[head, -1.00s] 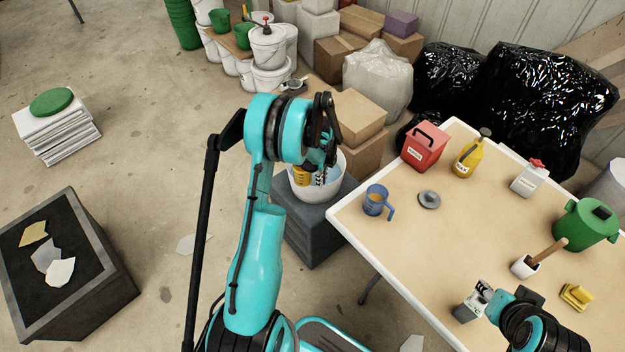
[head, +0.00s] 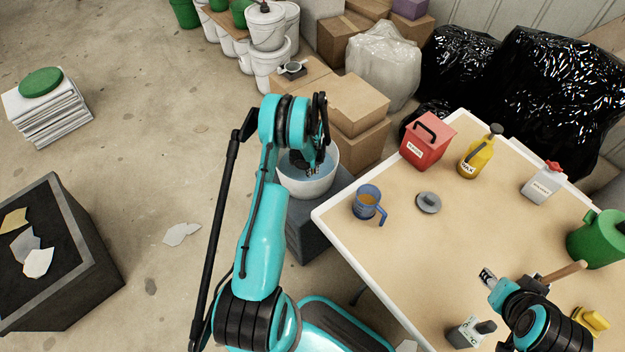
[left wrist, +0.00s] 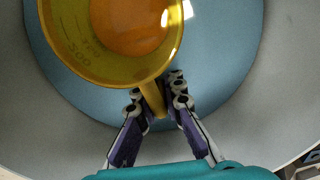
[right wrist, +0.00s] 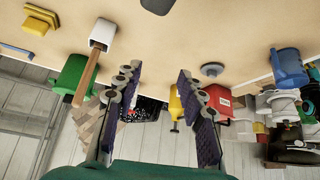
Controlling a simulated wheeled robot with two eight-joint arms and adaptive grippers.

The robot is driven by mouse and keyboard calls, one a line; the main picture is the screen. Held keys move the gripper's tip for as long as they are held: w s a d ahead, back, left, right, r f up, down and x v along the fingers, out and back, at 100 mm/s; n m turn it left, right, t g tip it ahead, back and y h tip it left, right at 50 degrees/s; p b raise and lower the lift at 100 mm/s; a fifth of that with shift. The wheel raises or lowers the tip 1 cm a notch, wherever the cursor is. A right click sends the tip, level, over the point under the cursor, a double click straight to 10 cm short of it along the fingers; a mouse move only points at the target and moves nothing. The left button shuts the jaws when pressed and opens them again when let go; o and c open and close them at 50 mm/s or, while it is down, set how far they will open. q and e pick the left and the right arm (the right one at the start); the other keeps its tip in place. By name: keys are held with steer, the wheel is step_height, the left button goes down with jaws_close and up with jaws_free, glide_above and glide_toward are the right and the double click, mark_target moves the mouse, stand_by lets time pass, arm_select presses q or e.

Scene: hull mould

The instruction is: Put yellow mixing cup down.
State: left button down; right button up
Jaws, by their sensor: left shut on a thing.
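The yellow mixing cup (left wrist: 110,35), with orange contents, is seen from above in the left wrist view. My left gripper (left wrist: 158,100) is shut on its handle. The cup is inside a round white tub (head: 308,188) with a blue surface at its bottom; I cannot tell whether the cup touches that surface. In the head view my left gripper (head: 313,168) reaches down into the tub and the cup is hidden. My right gripper (right wrist: 155,80) is open and empty above the table; in the head view it is near the table's front right.
The tub stands on a dark grey block (head: 318,225) beside the table (head: 430,260). A blue cup (head: 367,202), a grey round lid (head: 428,202), a red box (head: 425,145) and a yellow bottle (head: 478,155) stand on the table. Cardboard boxes (head: 355,105) are behind the tub.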

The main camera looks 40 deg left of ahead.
arm_select(q)
step_height(320, 180, down, 3)
steer(key=shift+f+b, duration=0.15)
steer(key=shift+b, duration=0.5)
steer(key=c, duration=1.6)
jaws_free()
